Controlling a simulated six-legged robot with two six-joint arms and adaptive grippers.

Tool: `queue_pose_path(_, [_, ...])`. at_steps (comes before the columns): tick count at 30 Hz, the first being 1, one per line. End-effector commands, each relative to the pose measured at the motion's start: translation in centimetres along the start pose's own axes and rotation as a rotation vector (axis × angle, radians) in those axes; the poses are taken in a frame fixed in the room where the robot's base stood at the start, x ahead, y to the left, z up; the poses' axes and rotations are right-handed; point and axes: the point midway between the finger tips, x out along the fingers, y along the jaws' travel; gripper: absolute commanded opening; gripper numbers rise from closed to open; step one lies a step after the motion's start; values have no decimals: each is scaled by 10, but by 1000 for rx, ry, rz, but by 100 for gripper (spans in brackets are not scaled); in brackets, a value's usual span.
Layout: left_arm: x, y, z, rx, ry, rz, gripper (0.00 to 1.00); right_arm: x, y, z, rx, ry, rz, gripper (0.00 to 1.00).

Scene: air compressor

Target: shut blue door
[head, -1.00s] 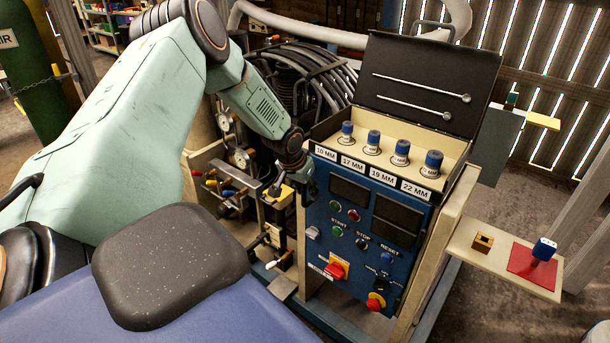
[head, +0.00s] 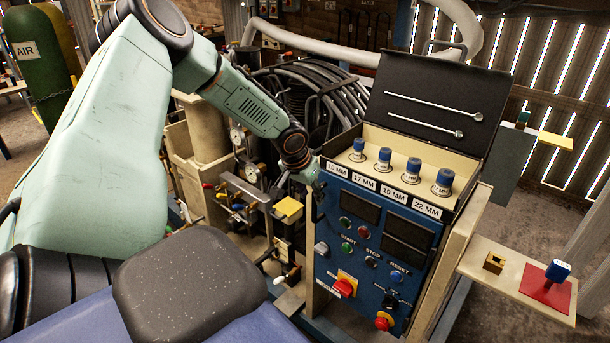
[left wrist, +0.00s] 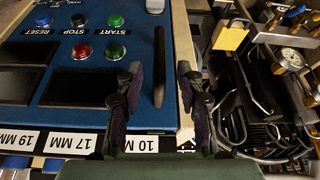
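The blue door (head: 368,285) is the front panel of the control box, with buttons, dark displays and a red switch. In the left wrist view the blue door (left wrist: 75,75) fills the left half, with a black upright handle (left wrist: 158,65) near its edge. My left gripper (head: 316,195) is at the door's upper left edge. In the left wrist view its fingers (left wrist: 158,95) are spread apart, one over the blue face and one past the panel's edge. The handle shows between them; I cannot tell whether they touch it. I cannot tell the door's gap from its frame. My right gripper is out of view.
Above the door is a tray (head: 395,150) with blue-topped sockets and a raised black lid (head: 440,95). Valves and a yellow tag (head: 289,208) crowd the left. A side shelf (head: 490,250) juts out at right.

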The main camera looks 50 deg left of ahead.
Motion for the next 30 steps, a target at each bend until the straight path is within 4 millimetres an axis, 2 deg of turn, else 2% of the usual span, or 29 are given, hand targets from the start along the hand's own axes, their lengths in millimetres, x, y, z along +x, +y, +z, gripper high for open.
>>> queue_pose_path(6, [-28, 1, -1, -2, 6, 4, 37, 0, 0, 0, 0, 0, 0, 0])
queue_pose_path(15, [-55, 0, -1, -1, 4, 1, 37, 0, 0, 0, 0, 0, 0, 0])
queue_pose_path(30, [-60, 0, 0, 2, 2, -1, 37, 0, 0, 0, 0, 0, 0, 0])
